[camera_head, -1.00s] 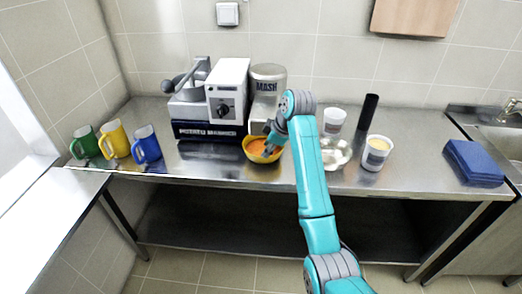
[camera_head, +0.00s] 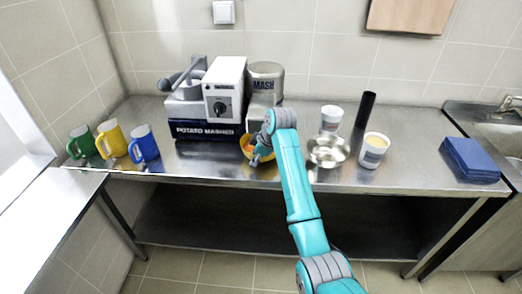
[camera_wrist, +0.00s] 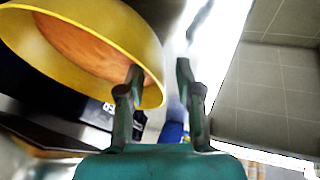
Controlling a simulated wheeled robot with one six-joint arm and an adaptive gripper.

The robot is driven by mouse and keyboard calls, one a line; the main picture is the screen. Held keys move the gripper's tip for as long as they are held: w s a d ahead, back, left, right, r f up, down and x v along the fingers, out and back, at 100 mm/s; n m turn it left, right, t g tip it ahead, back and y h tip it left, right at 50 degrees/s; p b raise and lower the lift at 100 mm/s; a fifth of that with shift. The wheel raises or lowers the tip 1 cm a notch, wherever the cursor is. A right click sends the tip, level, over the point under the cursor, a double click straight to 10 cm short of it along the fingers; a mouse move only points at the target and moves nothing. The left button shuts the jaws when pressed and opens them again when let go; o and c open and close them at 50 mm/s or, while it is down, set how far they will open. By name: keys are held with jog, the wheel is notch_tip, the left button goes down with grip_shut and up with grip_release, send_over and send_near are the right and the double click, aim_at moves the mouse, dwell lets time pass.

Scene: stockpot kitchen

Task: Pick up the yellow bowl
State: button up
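The yellow bowl (camera_head: 245,149) stands on the steel counter in front of the grey appliance, with something orange inside. My gripper (camera_head: 258,161) is at its front rim and hides part of it in the head view. In the wrist view the bowl (camera_wrist: 112,24) fills the upper left. My gripper (camera_wrist: 158,72) shows there with its fingers apart. The left finger overlaps the bowl's inside and the right finger is outside, with the rim's edge between them. I cannot tell whether either finger touches the bowl.
A potato masher machine (camera_head: 205,110) stands behind left of the bowl. A metal bowl (camera_head: 328,152) and two white tubs, one at the back (camera_head: 331,119) and one nearer (camera_head: 373,150), are to the right. Green, yellow and blue mugs (camera_head: 143,145) stand at the left. Blue cloths (camera_head: 469,160) lie far right.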

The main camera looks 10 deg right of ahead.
grip_shut()
jog(key=shift+r, duration=0.2)
